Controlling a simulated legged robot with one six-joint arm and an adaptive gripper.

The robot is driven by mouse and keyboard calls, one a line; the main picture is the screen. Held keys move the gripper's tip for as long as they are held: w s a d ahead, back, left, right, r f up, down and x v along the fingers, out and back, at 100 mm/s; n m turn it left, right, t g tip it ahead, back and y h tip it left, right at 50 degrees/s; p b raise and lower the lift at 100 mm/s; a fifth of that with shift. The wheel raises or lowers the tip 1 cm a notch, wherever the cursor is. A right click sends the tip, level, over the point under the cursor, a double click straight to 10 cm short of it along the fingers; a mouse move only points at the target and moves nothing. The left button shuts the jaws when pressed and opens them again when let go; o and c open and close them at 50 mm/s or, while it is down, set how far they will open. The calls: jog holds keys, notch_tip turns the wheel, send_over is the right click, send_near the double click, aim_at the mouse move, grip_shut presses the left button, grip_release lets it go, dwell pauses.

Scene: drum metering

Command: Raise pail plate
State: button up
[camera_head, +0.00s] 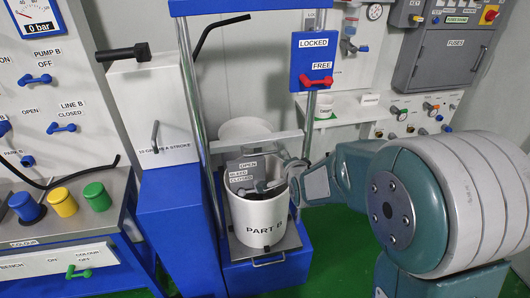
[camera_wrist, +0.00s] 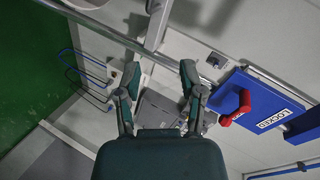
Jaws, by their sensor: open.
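A white pail marked PART B (camera_head: 264,221) stands upright on a grey base plate (camera_head: 285,243) with a front handle, between the two posts of a blue frame. A grey plate with OPEN, BLEED and CLOSED labels (camera_head: 240,172) shows at the pail's mouth. I cannot tell how deep anything below it sits. A blue LOCKED/FREE panel (camera_head: 316,62) with a red lever (camera_head: 316,81) is on the right post; the lever is by FREE. The lever also shows in the wrist view (camera_wrist: 236,110). My gripper (camera_wrist: 160,72) is open, with nothing visible between its fingers, near the pail's mouth.
A crossbar (camera_head: 256,141) spans the posts close above the pail. A white box (camera_head: 148,103) with a black handle stands left on a blue cabinet (camera_head: 178,225). Control panels line the right wall. Green floor (camera_head: 345,245) is free right of the frame.

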aim_at(263, 154)
jog(key=w+a+f+m+t+y, duration=0.1)
jog(key=w+a+f+m+t, duration=0.15)
jog(key=a+f, duration=0.35)
jog(key=shift+m+g, duration=0.35)
jog(key=shift+d+x, duration=0.2)
jog(key=shift+x, duration=1.7)
jog(key=shift+d+x, duration=0.15)
jog(key=shift+x, duration=1.7)
jog(key=shift+d+x, duration=0.2)
jog(key=shift+x, duration=1.7)
jog(key=shift+w+f, duration=0.1)
jog(key=shift+f, duration=0.05)
jog(key=shift+a, duration=0.15)
grip_shut()
